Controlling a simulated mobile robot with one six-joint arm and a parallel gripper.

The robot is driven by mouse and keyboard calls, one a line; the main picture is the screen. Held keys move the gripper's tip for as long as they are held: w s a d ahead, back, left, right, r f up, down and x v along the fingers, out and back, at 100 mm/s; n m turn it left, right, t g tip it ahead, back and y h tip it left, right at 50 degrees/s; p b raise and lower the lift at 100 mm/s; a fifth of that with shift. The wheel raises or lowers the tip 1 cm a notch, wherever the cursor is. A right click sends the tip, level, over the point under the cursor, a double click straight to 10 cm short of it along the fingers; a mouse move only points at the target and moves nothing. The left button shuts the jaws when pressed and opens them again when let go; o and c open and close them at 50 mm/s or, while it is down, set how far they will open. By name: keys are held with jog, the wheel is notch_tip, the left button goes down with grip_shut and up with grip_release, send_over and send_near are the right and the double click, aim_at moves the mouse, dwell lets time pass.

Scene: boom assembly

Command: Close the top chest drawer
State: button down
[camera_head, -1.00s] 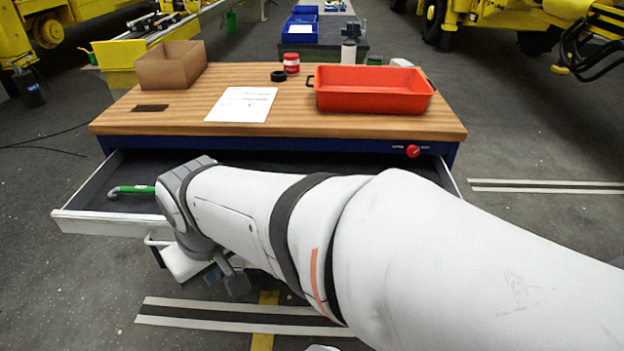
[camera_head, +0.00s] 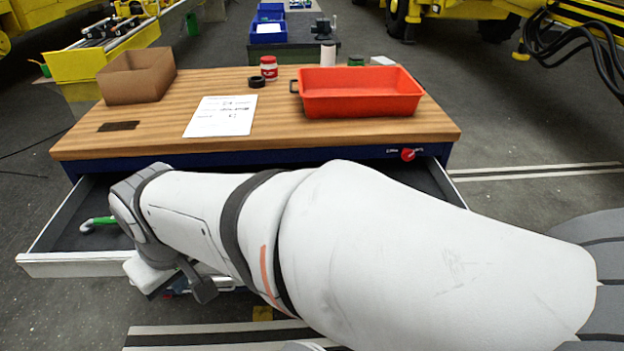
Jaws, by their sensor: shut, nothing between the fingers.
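The chest's top drawer (camera_head: 75,264) is pulled open below the wooden worktop, its pale front standing well out from the blue chest body (camera_head: 250,156). A green-handled tool (camera_head: 97,222) lies in its left part. My white arm crosses over the drawer from the right and hides much of its middle and right. The end of my arm bends down at the drawer's front edge. My gripper (camera_head: 200,285) shows only partly there, shut and empty, low in front of the drawer. I cannot tell whether it touches the front.
On the worktop (camera_head: 225,84) stand a red tray (camera_head: 360,104), a cardboard box (camera_head: 135,84), a red-and-white can (camera_head: 269,69), a black ring and a paper sheet (camera_head: 222,116). A red knob (camera_head: 407,155) sits on the chest's right front. Floor is clear left of the chest.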

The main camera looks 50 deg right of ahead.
jog(key=s+d+f+m+t+b, duration=0.1)
jog(key=s+d+f+m+b, duration=0.15)
jog(key=d+m, duration=0.45)
jog(key=s+d+f+m+t+b, duration=0.1)
jog(key=s+d+f+m+b, duration=0.2)
jog(key=d, duration=0.9)
jog(key=s+d+f+m+t+b, duration=0.1)
jog(key=s+d+f+m+b, duration=0.15)
jog(key=d+m, duration=0.5)
jog(key=s+d+f+m+h+b, duration=0.1)
jog(key=s+d+f+m+h, duration=0.2)
jog(key=s, duration=0.7)
jog(key=s+d+f+m+h+b, duration=0.15)
jog(key=s+d+m, duration=0.3)
jog(key=s, duration=0.45)
jog(key=s+d+f+m+h+b, duration=0.1)
jog(key=s+d+m+h, duration=0.3)
jog(key=s, duration=0.6)
jog(key=w+d+f+n+y, duration=0.1)
jog(key=w+d+f, duration=0.5)
jog(key=d, duration=0.3)
jog(key=shift+w+f, duration=0.35)
jog(key=shift+w, duration=0.45)
jog(key=shift+y, duration=0.25)
